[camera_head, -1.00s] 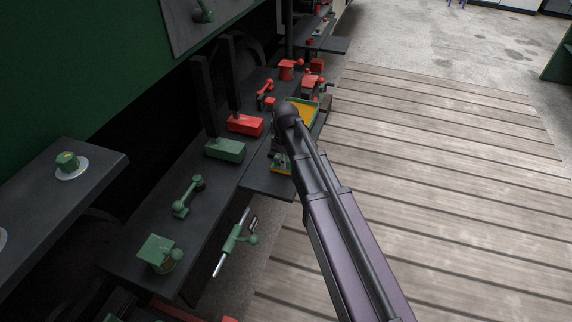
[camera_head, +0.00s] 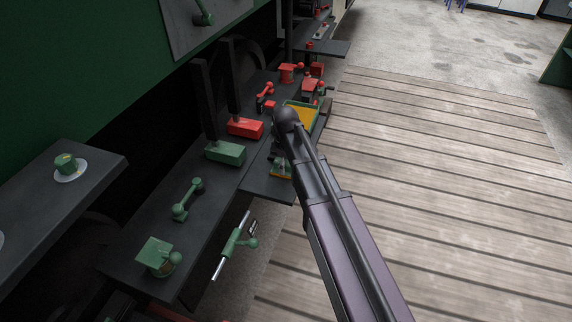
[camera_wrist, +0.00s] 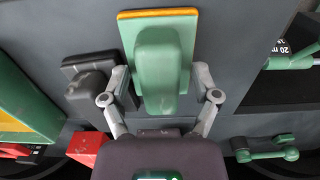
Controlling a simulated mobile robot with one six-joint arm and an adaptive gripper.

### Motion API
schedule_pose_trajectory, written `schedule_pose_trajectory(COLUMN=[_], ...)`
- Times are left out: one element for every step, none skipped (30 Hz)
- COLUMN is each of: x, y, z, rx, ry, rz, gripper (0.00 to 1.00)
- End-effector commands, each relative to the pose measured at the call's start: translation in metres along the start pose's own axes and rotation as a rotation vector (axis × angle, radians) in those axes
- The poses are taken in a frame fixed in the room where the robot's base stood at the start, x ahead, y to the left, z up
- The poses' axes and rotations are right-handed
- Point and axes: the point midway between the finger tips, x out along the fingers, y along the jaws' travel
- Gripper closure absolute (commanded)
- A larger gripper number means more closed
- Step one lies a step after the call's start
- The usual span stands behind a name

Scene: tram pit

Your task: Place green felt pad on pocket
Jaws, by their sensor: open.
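A green block with a rounded raised grip (camera_wrist: 160,68) stands on a green plate with an orange edge (camera_wrist: 157,13) in the wrist view; it looks like the felt pad, though I cannot be sure. My gripper (camera_wrist: 160,80) is open, one finger at each side of the block, with small gaps showing. In the head view the same piece shows partly, its orange edge (camera_head: 281,174) beside my arm, which hides my fingers. I cannot identify the pocket for certain; a green-rimmed tray with a yellow inside (camera_head: 303,115) lies beyond, also at the wrist view's left edge (camera_wrist: 22,112).
The dark shelf holds a green block (camera_head: 226,152), a red block (camera_head: 245,127) and several green and red handled parts. A dark knobbed part (camera_wrist: 88,82) and a red block (camera_wrist: 87,147) are close to my left finger. The slatted wooden floor (camera_head: 450,180) at right is clear.

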Motion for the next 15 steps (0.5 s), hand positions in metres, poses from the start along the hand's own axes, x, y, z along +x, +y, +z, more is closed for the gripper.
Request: schedule_pose_trajectory(x=[0.000, 0.000, -0.001, -0.001, -0.002, -0.003, -0.003, -0.004, -0.006, -0.008, -0.009, -0.012, -0.014, -0.016, -0.019], y=[0.000, 0.000, 0.000, 0.000, 0.000, 0.000, 0.000, 0.000, 0.000, 0.000, 0.000, 0.000, 0.000, 0.000, 0.000], z=[0.000, 0.000, 0.000, 0.000, 0.000, 0.000, 0.000, 0.000, 0.000, 0.000, 0.000, 0.000, 0.000, 0.000, 0.000], rx=[0.000, 0.000, 0.000, 0.000, 0.000, 0.000, 0.000, 0.000, 0.000, 0.000, 0.000, 0.000, 0.000, 0.000, 0.000], ry=[0.000, 0.000, 0.000, 0.000, 0.000, 0.000, 0.000, 0.000, 0.000, 0.000, 0.000, 0.000, 0.000, 0.000, 0.000], rz=[0.000, 0.000, 0.000, 0.000, 0.000, 0.000, 0.000, 0.000, 0.000, 0.000, 0.000, 0.000, 0.000, 0.000, 0.000], gripper=[0.21, 0.21, 0.21, 0.21, 0.21, 0.21, 0.21, 0.21, 0.21, 0.21, 0.21, 0.21, 0.21, 0.21, 0.21])
